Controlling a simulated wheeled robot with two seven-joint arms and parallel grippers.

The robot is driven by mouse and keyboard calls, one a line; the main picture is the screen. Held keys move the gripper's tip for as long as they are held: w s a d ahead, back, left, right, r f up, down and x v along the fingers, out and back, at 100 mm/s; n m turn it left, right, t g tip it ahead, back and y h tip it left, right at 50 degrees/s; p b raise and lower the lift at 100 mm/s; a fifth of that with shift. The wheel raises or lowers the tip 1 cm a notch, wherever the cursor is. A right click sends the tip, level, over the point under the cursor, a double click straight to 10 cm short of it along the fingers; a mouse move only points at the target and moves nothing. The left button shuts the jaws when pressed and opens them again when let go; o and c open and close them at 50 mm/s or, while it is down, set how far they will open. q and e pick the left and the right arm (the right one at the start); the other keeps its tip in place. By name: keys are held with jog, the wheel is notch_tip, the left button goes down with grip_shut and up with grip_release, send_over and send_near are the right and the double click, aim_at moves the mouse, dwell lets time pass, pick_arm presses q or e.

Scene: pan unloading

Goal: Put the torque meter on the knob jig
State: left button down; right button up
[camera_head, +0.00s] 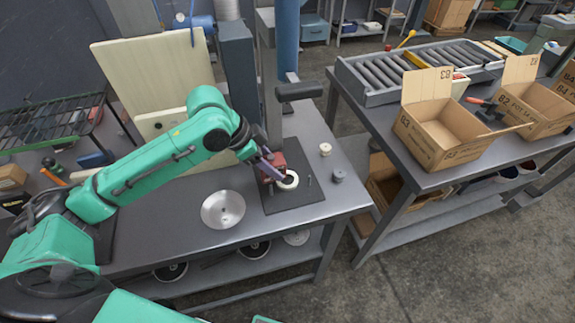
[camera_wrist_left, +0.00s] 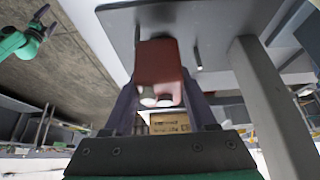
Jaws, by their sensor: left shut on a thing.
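My left gripper (camera_head: 265,168) is shut on a red-brown block, which I take for the torque meter (camera_head: 274,163). In the left wrist view the block (camera_wrist_left: 160,62) sits between the two fingers (camera_wrist_left: 160,112), with pale round parts at its near end. A white ring (camera_head: 288,181) shows beside the block, over a dark plate (camera_head: 283,203) with small upright pins, apparently the knob jig. I cannot tell whether the block touches the plate. Part of my right arm, with its gripper (camera_wrist_left: 44,20), is small in the left wrist view; its fingers are unclear.
A grey post with a dark arm (camera_head: 298,91) stands behind the plate. A metal dish (camera_head: 223,209) lies left of it. A cream knob (camera_head: 325,149) and a grey knob (camera_head: 338,176) stand at the right. Open cardboard boxes (camera_head: 440,145) are on the other table.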

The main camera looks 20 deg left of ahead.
pick_arm(q)
jog(key=w+d, duration=0.2)
jog(key=d, duration=0.1)
jog(key=shift+d+p, duration=0.15)
jog(key=shift+p, duration=0.25)
notch_tip(320, 180, down, 3)
jog(key=shift+r+p, duration=0.2)
jog(key=shift+p, duration=0.25)
jog(key=shift+f, duration=0.4)
jog(key=shift+f, duration=0.1)
jog(key=shift+c, duration=1)
grip_release()
